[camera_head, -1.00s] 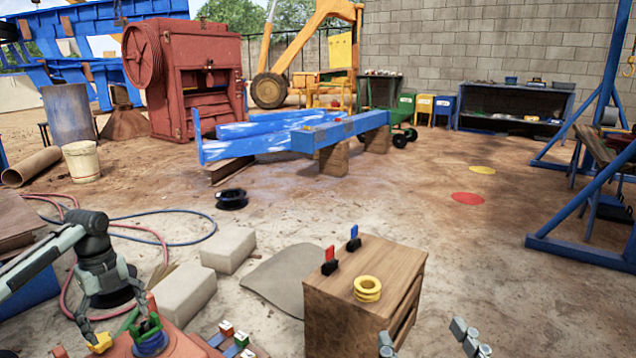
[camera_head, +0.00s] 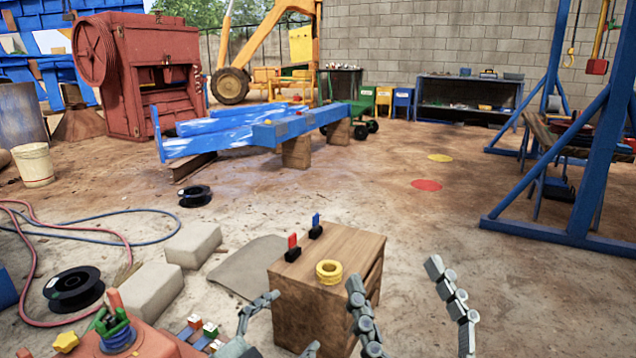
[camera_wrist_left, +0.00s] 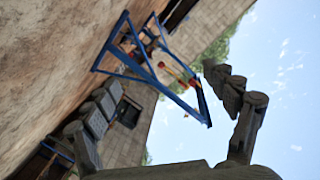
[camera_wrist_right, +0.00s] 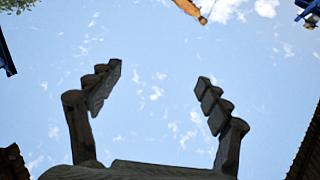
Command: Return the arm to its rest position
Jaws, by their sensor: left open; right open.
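My left gripper (camera_head: 295,320) is low in the head view, in front of the wooden cabinet (camera_head: 353,245). Its fingers are apart with nothing between them; the left wrist view also shows them spread and empty (camera_wrist_left: 160,78). My right gripper (camera_head: 392,272) is at the lower middle right, its fingers pointing up and wide apart. In the right wrist view it is empty (camera_wrist_right: 160,72) against open sky. Most of both arms is out of the head view.
The cabinet carries a yellow ring (camera_head: 329,272), a red-handled item (camera_head: 292,248) and a blue-handled item (camera_head: 316,226). A red surface at lower left holds a yellow star-like piece (camera_head: 66,342) and a green-and-blue item (camera_head: 116,333). A blue frame (camera_head: 590,140) stands right.

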